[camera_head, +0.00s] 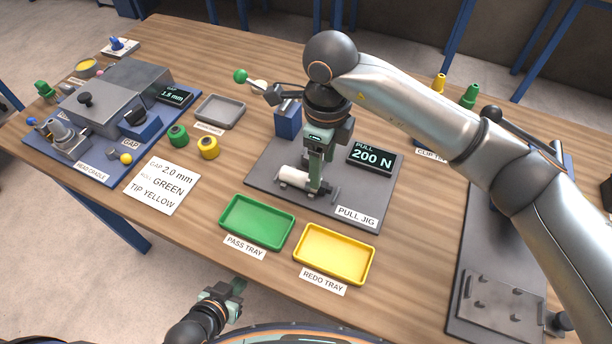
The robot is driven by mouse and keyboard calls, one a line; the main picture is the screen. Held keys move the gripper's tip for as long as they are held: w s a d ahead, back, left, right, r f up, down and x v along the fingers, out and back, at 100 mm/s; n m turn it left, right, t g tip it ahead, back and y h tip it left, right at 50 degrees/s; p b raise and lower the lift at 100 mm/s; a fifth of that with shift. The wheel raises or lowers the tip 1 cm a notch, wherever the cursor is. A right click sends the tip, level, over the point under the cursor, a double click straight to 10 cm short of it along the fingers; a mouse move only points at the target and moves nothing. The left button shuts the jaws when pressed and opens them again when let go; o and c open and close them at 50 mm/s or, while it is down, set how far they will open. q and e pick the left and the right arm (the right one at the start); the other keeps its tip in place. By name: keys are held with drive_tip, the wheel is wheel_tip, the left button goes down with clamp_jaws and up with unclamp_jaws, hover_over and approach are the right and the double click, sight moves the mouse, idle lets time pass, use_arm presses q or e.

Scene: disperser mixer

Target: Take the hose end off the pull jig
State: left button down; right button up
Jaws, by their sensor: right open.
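The pull jig (262,184) is a dark grey plate on the table with a blue block (287,122), a lever with a green ball knob (240,76) and a display (371,157) reading 200 N. A white hose end (293,175) lies on its front part. My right gripper (316,188) points down at the right end of the hose end, open. Its fingers hide that end, and I cannot tell whether they touch it. My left gripper (238,290) is low at the near table edge, away from the jig; its jaw opening is unclear.
The green pass tray (283,238) and yellow redo tray (368,272) are empty in front of the jig. A card (162,186) reads gap 2.0 mm, green, tip yellow. A blue-based gap station (45,150) stands left. My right arm crosses above the table's right side.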

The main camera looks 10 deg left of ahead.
sight(326, 185)
drive_tip(key=shift+w+d+f+p, duration=0.1)
drive_tip(key=shift+d+f+p, duration=0.1)
drive_tip(key=shift+f, duration=0.85)
drive_tip(key=shift+w+d+f+p, duration=0.1)
drive_tip(key=shift+f+p, duration=0.1)
drive_tip(key=shift+f, duration=0.85)
drive_tip(key=shift+w+d+f+p, duration=0.1)
drive_tip(key=shift+f+p, duration=0.1)
drive_tip(key=shift+f, duration=0.85)
drive_tip(key=shift+c, duration=0.3)
clamp_jaws()
